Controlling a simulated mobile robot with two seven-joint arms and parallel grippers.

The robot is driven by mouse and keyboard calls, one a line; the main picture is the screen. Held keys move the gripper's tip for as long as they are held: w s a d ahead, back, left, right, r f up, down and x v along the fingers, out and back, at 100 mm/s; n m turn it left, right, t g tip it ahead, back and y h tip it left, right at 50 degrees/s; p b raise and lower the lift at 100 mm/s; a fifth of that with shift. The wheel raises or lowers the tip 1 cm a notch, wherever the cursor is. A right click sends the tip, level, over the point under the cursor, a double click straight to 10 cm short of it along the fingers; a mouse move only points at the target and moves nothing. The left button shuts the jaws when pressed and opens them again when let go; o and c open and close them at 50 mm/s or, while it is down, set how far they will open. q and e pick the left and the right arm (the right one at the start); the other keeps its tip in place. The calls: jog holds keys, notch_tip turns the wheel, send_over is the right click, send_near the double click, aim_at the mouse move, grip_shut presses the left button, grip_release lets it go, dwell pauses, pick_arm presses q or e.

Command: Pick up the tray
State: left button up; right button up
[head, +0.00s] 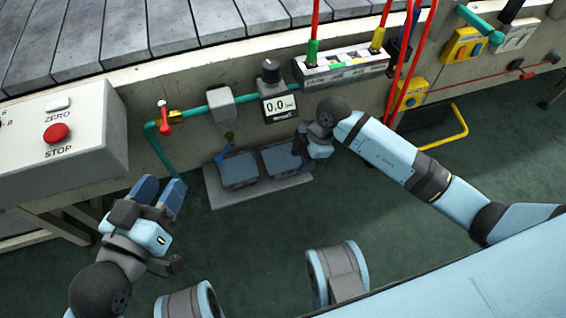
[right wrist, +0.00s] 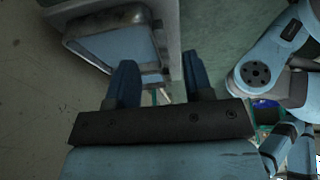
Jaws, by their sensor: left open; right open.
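The pale slab (head: 262,194) lies on the green floor (head: 250,240). Above it, a teal pipe (head: 190,115) and a gauge reading 0.0 (head: 279,107) run along the bench. A control box with a red stop button (head: 57,132) stands at left. A yellow rail (head: 450,140) is at right.

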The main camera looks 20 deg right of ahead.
aim_at(289, 172)
jog(key=shift+a, duration=0.3)
jog(key=b+x, duration=0.1)
jog(key=x, duration=0.1)
jog(key=b+x, duration=0.2)
jog(key=shift+a+f, duration=0.25)
jog(key=shift+a, duration=0.25)
jog(key=shift+a+f, duration=0.15)
jog(key=shift+f, duration=0.1)
pick_arm(q)
jog(key=shift+w+a+f+m+t, duration=0.1)
jog(key=shift+w+a+m+t, duration=0.3)
jog(key=shift+w+m, duration=0.4)
pick_arm(e)
grip_shut()
